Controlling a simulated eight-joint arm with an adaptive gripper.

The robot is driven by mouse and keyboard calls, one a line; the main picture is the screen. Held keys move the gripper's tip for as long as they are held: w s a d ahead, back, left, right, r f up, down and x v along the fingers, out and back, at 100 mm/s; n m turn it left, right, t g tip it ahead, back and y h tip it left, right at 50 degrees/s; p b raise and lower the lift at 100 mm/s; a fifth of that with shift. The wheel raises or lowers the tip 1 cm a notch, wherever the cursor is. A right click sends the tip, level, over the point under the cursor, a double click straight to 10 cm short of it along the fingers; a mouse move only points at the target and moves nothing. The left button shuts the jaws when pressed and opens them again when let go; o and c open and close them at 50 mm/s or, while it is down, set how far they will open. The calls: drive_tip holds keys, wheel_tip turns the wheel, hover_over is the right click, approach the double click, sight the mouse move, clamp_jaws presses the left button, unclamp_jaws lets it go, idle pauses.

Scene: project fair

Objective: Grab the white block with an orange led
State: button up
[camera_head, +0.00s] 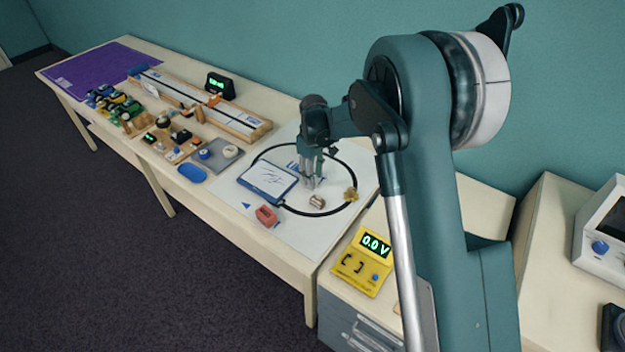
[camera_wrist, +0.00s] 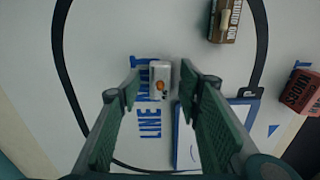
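The white block with an orange spot (camera_wrist: 160,70), the LED, lies on the white mat in the wrist view, between my fingertips. My gripper (camera_wrist: 160,84) is open, with one finger to each side of the block and a small gap showing on both sides. In the head view my gripper (camera_head: 310,182) points down over the mat, inside the black ring. I cannot make out the block there; the fingers seem to hide it.
A blue-framed panel (camera_head: 268,181) lies left of my gripper. A red block (camera_head: 266,215) and a brown block (camera_wrist: 226,22) lie nearby. The black ring (camera_wrist: 61,65) surrounds the area. A yellow meter (camera_head: 361,268) stands on the drawer unit. Several gadgets fill the table's far end.

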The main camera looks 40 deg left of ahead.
drive_tip(key=shift+c, duration=0.6)
drive_tip(key=c, duration=0.8)
drive_tip(key=shift+r, duration=0.1)
drive_tip(key=shift+r+p, duration=1)
drive_tip(key=shift+r, duration=3.9)
